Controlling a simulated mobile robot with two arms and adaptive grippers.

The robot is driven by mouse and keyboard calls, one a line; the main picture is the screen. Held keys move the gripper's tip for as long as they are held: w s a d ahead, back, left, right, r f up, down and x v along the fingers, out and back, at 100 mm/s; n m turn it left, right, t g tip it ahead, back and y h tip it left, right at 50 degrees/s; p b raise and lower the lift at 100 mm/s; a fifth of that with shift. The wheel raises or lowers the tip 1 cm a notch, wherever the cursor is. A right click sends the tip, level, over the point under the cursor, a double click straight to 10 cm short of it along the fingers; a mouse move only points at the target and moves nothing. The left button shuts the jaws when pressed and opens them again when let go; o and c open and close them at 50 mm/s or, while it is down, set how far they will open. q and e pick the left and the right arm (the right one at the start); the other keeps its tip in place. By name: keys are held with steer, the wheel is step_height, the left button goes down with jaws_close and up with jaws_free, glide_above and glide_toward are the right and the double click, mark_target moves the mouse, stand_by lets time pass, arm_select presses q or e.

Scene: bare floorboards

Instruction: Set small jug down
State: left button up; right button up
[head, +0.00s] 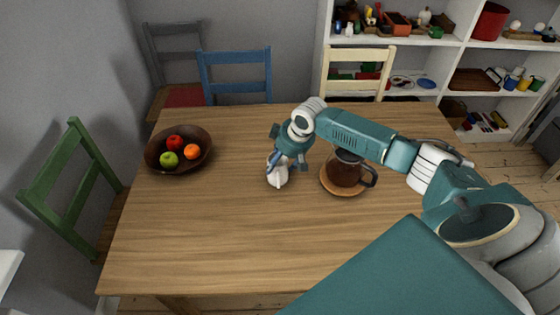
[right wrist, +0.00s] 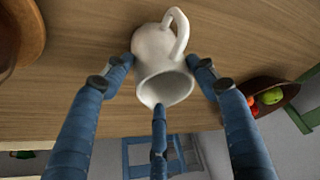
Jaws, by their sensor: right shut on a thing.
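The small jug (head: 278,174) is white, with a rounded body, and shows near the middle of the table in the head view. In the right wrist view the jug (right wrist: 162,65) shows its open mouth and its loop handle. My right gripper (head: 288,164) is shut on the jug, with blue fingers (right wrist: 158,100) around its body. The gripper hides the jug's upper part in the head view. I cannot tell whether the jug's base touches the tabletop. My left gripper is not in view.
The wooden table (head: 190,240) is clear at the front and left. A bowl of fruit (head: 153,160) stands at the left. A coffee pot (head: 345,172) with dark contents stands on a round wooden trivet (head: 343,192), close right of the jug. Chairs and shelves stand behind.

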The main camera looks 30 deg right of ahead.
steer(key=shift+f, duration=0.1)
steer(key=o, duration=1.4)
steer(key=shift+c, duration=0.2)
steer(key=shift+r, duration=0.35)
steer(key=b+v, duration=0.1)
steer(key=v, duration=1)
steer(key=shift+r, duration=0.25)
steer(key=shift+s, duration=0.15)
